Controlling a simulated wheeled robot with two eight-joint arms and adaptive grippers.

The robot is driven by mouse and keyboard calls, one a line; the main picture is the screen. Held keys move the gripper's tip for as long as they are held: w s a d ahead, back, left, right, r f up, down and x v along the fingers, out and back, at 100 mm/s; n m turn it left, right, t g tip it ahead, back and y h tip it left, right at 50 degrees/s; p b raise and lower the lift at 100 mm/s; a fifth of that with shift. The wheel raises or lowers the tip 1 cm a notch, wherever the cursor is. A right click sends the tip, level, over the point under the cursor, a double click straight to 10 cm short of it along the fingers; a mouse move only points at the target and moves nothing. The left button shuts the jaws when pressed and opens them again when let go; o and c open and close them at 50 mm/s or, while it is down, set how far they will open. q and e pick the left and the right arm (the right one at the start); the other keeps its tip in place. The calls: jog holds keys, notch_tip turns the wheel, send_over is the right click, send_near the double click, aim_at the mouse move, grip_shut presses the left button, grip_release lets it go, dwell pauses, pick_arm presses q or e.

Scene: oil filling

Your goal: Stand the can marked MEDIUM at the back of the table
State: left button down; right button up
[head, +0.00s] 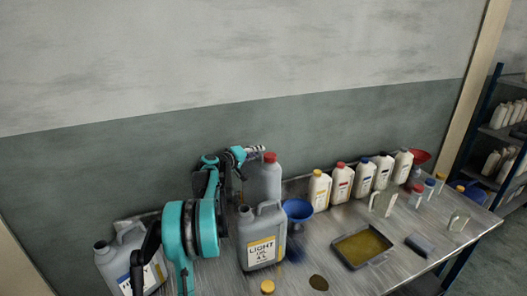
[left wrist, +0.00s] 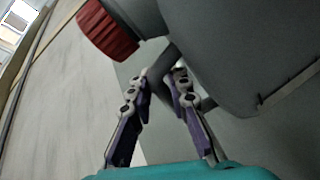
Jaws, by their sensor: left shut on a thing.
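A grey can with a red cap (head: 268,181) is at the back of the table (head: 316,241), near the wall. It looks upright; its base is hidden behind the can marked LIGHT (head: 261,237), so I cannot tell whether it touches the table. No marking on it shows. My left gripper (head: 256,150) is at its top. In the left wrist view, my left gripper (left wrist: 165,74) is shut on the handle of the grey can (left wrist: 235,50), beside its red cap (left wrist: 107,30). My right gripper is not in view.
A grey can with a blue-marked label (head: 127,263) stands front left, partly behind my arm. A blue funnel (head: 298,211), several white bottles (head: 341,184) and an oily tray (head: 362,246) are to the right. A yellow cap (head: 267,287) and dark spill (head: 318,283) lie in front.

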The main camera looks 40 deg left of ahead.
pick_arm(q)
notch_tip(320, 180, down, 11)
jog(key=b, duration=0.2)
jog(key=shift+r, duration=0.15)
dwell(0.3)
jog(key=c, duration=1.9)
grip_release()
jog(key=shift+f+b, duration=0.25)
jog(key=shift+b, duration=0.05)
jog(key=o, duration=0.5)
jog(key=shift+r, duration=0.1)
jog(key=shift+c, duration=0.2)
jog(key=shift+s+d+r, duration=0.1)
jog(key=s+r+p, duration=0.2)
jog(key=s, duration=0.9)
jog(key=shift+s+d, duration=0.35)
jog(key=shift+d, duration=0.1)
jog(key=shift+r, duration=0.1)
